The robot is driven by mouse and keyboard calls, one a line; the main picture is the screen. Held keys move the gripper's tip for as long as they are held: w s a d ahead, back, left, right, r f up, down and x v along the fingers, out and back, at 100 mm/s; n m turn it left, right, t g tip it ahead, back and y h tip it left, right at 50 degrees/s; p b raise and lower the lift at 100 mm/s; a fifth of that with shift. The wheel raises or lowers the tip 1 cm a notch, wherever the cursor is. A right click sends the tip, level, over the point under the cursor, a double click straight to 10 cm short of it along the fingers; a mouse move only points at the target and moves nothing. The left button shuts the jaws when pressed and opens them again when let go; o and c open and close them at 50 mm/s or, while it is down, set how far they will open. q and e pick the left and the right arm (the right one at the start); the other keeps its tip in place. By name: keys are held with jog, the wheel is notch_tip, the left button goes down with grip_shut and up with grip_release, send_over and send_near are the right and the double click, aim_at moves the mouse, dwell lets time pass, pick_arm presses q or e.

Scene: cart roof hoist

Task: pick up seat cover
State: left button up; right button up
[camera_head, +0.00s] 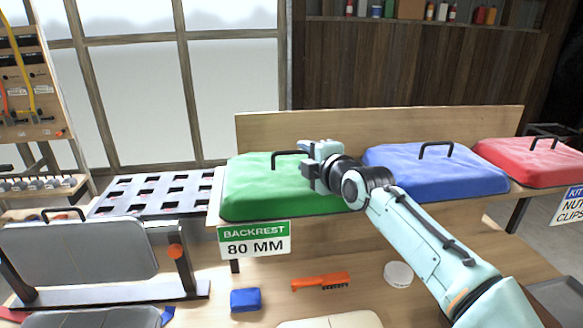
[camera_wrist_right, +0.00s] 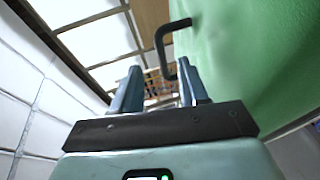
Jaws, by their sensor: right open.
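A green padded cover (camera_head: 255,190) lies on the wooden shelf, above a label reading "BACKREST 80 MM". Its black handle (camera_head: 288,154) stands up from its top. My right gripper (camera_head: 308,164) is open over the green cover's right part, just right of the handle. In the right wrist view, the handle (camera_wrist_right: 171,45) shows ahead of my open fingers (camera_wrist_right: 160,88), and the green cover (camera_wrist_right: 250,60) fills the right side. A blue cover (camera_head: 435,170) and a red cover (camera_head: 530,162), both with handles, lie further right. No visible label names a seat cover. My left gripper is not in view.
A grey padded panel (camera_head: 80,250) with a handle stands on a frame at the left. A blue block (camera_head: 245,300), an orange brush (camera_head: 321,281) and a white round lid (camera_head: 398,274) lie on the bench below. A wooden back board (camera_head: 380,125) rises behind the covers.

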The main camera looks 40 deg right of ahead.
aim_at(299, 152)
jog(key=shift+w+d, duration=0.2)
jog(key=shift+w, duration=0.45)
jog(key=p+x, duration=0.2)
jog(key=x, duration=0.2)
jog(key=shift+w+d+f, duration=0.15)
jog(key=shift+d, duration=0.05)
jog(key=shift+w+f, duration=0.2)
jog(key=shift+w, duration=0.25)
jog(key=shift+s, duration=0.25)
jog(key=shift+c, duration=0.3)
jog(key=c, duration=0.5)
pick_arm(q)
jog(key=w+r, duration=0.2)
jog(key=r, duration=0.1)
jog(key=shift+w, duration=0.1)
pick_arm(e)
grip_shut()
